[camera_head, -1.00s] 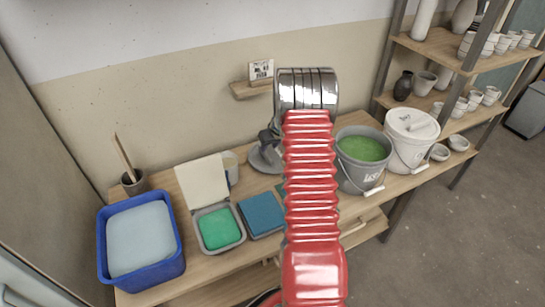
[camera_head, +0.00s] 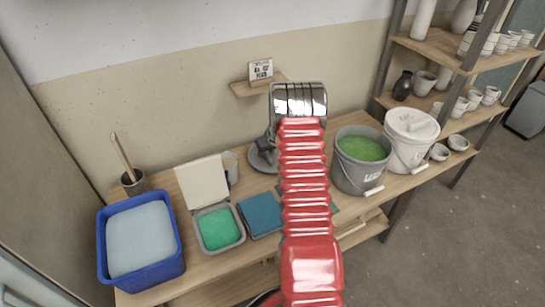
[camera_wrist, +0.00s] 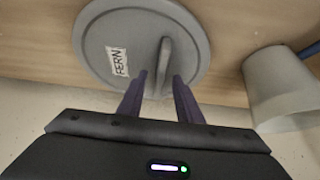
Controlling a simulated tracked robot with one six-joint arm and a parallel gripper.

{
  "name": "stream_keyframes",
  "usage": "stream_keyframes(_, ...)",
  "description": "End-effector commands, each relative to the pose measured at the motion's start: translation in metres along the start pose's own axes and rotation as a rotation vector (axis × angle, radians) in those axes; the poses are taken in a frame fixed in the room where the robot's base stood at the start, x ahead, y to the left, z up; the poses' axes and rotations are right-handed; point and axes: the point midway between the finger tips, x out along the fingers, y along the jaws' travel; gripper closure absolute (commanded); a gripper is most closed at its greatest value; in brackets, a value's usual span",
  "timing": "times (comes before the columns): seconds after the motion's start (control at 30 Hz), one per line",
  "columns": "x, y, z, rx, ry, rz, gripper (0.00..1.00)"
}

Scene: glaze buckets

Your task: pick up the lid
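The grey round lid (camera_wrist: 100,62) lies flat on the wooden table, with a white FERN label and an upright bar handle (camera_wrist: 165,60). In the head view the lid (camera_head: 258,163) is partly hidden by my arm and gripper (camera_head: 271,147). In the wrist view my gripper (camera_wrist: 160,76) is open, its two dark fingers on either side of the handle with a gap at each side. How far the fingertips reach down along the handle is hard to tell. A grey bucket of green glaze (camera_head: 344,171) stands open right of my arm.
A white lidded bucket (camera_head: 398,153) stands at the right. A blue tub (camera_head: 170,268), a tray of green glaze (camera_head: 240,232) and a blue sponge-like block (camera_head: 262,214) are at the left. A pale cup (camera_wrist: 285,90) stands close beside the lid.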

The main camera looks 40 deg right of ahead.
Motion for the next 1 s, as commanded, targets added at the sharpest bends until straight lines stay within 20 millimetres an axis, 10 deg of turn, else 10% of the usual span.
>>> stream_keyframes(0.7, 0.0098, -0.0004, 0.0005, 0.0, -0.001, -0.001, 0.69)
stream_keyframes(1.0, 0.0098, -0.0003, 0.0006, 0.0, -0.001, -0.001, 0.9)
